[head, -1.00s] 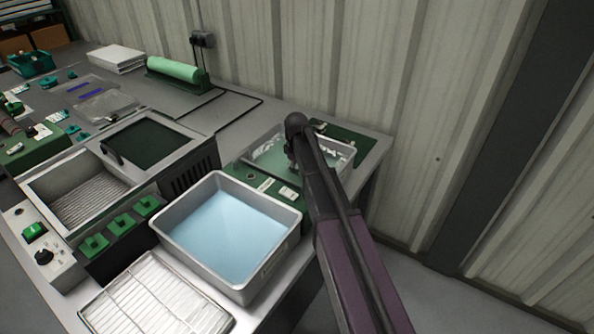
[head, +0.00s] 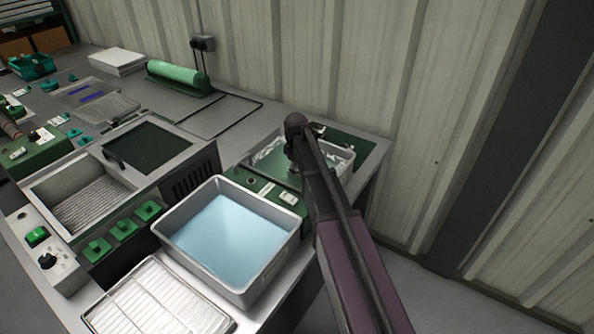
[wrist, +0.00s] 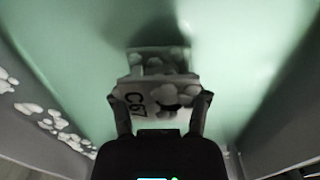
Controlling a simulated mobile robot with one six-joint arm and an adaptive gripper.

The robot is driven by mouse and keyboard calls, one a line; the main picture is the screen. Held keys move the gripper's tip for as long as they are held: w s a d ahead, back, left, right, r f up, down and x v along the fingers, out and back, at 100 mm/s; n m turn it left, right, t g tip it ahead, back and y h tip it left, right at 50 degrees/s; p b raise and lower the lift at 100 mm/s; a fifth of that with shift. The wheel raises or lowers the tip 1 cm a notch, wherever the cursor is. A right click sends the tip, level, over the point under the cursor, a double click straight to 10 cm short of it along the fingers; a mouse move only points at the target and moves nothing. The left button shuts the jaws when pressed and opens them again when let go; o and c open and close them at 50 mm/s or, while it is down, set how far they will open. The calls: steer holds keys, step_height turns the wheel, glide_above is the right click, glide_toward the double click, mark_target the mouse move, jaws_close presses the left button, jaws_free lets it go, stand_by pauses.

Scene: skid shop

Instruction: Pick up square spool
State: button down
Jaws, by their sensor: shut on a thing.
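In the wrist view, my gripper (wrist: 160,106) is shut on a pale square spool (wrist: 150,88) marked C67, one finger on each side of it. I cannot tell whether the spool touches the tray's bottom.
A grey basin of blue liquid (head: 165,237) stands left of my arm, with a wire rack (head: 155,305) in front. A dark-lidded unit (head: 150,148) and green switches (head: 123,228) are further left. A corrugated wall (head: 400,100) rises close behind the tray.

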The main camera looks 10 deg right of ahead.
steer(key=shift+r+p, duration=3.8)
steer(key=shift+r, duration=0.3)
steer(key=c, duration=0.8)
jaws_free()
steer(key=c, duration=0.3)
steer(key=shift+r, duration=0.15)
step_height(320, 180, up, 23)
steer(key=p, duration=2.3)
steer(key=shift+d, duration=0.1)
